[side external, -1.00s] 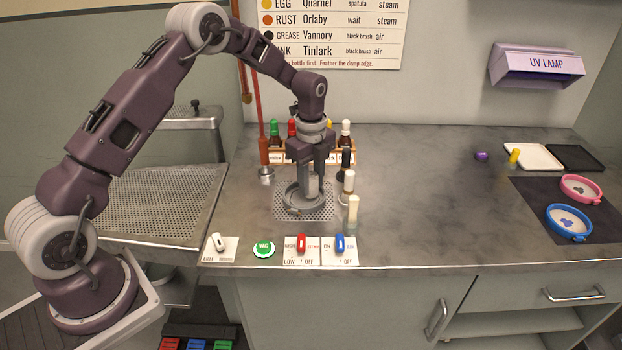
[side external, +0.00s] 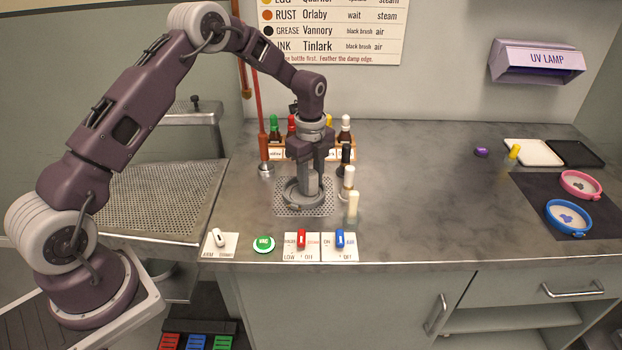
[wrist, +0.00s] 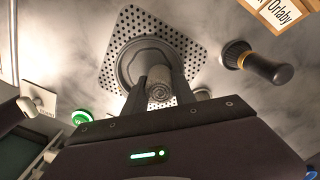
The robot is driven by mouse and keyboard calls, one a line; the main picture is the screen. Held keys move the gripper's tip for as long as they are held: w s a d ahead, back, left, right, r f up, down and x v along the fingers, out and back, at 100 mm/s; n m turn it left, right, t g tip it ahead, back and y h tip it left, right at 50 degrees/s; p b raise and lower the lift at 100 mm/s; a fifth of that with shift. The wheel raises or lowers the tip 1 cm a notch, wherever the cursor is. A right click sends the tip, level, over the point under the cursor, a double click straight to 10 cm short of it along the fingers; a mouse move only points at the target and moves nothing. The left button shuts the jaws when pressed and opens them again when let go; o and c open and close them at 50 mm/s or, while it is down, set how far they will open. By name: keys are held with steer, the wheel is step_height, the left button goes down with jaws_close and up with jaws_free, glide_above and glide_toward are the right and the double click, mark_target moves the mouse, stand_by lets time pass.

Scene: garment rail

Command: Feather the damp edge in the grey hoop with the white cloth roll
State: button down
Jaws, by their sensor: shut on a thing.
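The grey hoop (side external: 290,198) lies on a perforated plate at the counter's front middle. It also shows in the wrist view (wrist: 122,68), partly covered by my fingers. My gripper (side external: 314,184) points down over the hoop. It is shut on the white cloth roll (side external: 313,183), whose spiral end shows between the fingers in the wrist view (wrist: 160,92). The roll's lower end is inside the hoop's outline. I cannot tell whether it touches the fabric. The damp edge is hidden or too small to make out.
A rack of capped bottles (side external: 345,136) stands behind. Switches (side external: 301,242) line the front edge. Pink (side external: 568,180) and blue (side external: 551,225) hoops lie far right; the counter between is clear.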

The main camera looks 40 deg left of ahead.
steer(key=shift+w+a+f, duration=0.1)
steer(key=shift+w+a, duration=0.05)
steer(key=shift+a, duration=0.95)
steer(key=shift+s+a, duration=0.35)
steer(key=shift+a, duration=0.15)
steer(key=shift+s+a, duration=0.15)
steer(key=shift+s, duration=0.55)
steer(key=shift+s+d+f, duration=0.15)
steer(key=shift+s+d, duration=0.2)
steer(key=shift+s, duration=0.15)
steer(key=shift+s+d, duration=0.4)
steer(key=shift+d, duration=0.85)
steer(key=shift+w+d, duration=0.35)
steer(key=shift+d, duration=0.2)
steer(key=shift+w+d, duration=0.15)
steer(key=shift+w, duration=0.45)
steer(key=shift+w+a, duration=0.4)
steer(key=shift+w, duration=0.15)
